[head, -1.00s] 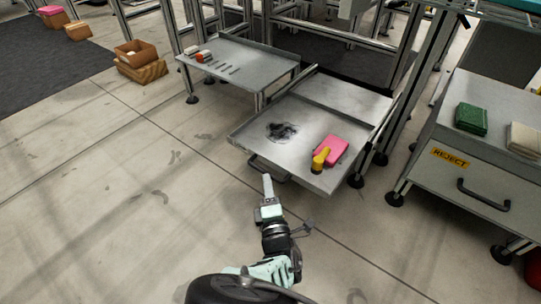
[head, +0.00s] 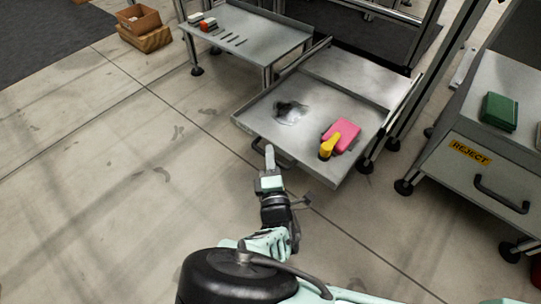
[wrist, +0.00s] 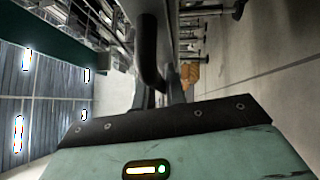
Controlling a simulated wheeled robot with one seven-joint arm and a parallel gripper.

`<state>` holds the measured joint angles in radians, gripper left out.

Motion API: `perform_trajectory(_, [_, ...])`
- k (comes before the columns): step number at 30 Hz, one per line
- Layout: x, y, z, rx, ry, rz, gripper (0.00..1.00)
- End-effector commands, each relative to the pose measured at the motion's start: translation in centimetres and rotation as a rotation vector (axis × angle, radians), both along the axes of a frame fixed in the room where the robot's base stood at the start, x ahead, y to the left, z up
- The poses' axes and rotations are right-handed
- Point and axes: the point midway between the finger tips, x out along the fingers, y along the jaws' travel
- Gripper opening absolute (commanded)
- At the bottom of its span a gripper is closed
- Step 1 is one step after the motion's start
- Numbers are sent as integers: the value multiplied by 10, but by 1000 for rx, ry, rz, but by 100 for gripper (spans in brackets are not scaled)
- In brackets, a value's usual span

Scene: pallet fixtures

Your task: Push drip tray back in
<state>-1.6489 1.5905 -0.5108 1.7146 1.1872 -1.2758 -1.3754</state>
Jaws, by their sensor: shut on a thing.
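The drip tray (head: 262,110) is a shallow grey metal pan, pulled out from under the metal frame. In the wrist view the dark curved handle bar (wrist: 149,55) runs down to between my fingers (wrist: 161,96).
A grey side table (head: 250,35) with small items stands left of the tray. A cabinet with a REJECT drawer (head: 470,165) stands to the right, beside frame posts. The floor in front and left is clear.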

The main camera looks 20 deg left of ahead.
Motion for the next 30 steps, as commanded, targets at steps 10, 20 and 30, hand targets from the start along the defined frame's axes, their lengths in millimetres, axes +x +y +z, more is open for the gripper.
perform_trajectory(10, [25, -12, 1, -2, -1, -4, 0])
perform_trajectory(20, [101, -44, 0, -2, -1, -7, 0])
perform_trajectory(30, [177, -75, -1, -1, 0, -5, 0])
